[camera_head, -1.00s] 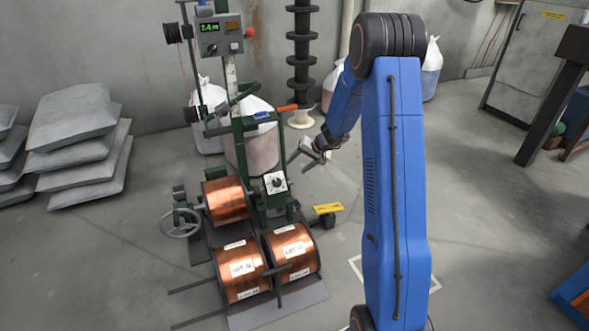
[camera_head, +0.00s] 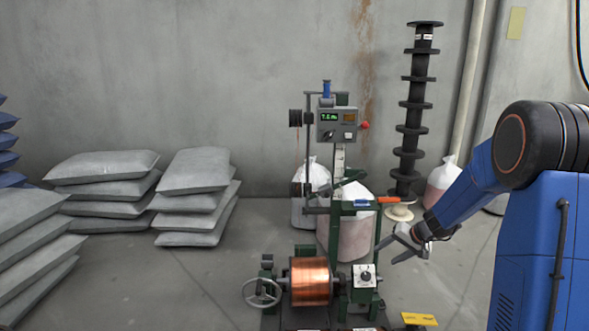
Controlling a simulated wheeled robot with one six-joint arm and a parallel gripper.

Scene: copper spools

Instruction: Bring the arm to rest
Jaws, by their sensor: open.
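My gripper (camera_head: 396,243) hangs at the end of my blue arm, right of the winding machine (camera_head: 336,228). Its jaws are open with nothing between them. The arm is bent, with its dark elbow joint high at the right and the forearm sloping down to the left. A copper spool (camera_head: 310,281) sits on the machine between a handwheel (camera_head: 262,293) and a white dial box (camera_head: 364,276). The gripper appears apart from the machine in this view, but I cannot tell the depth between them.
Grey sacks (camera_head: 195,195) are stacked at the left. A black column of discs (camera_head: 411,120) stands by the back wall. White bags (camera_head: 351,225) stand behind the machine. A yellow tag (camera_head: 419,319) is low near the machine. Bare floor lies between the sacks and the machine.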

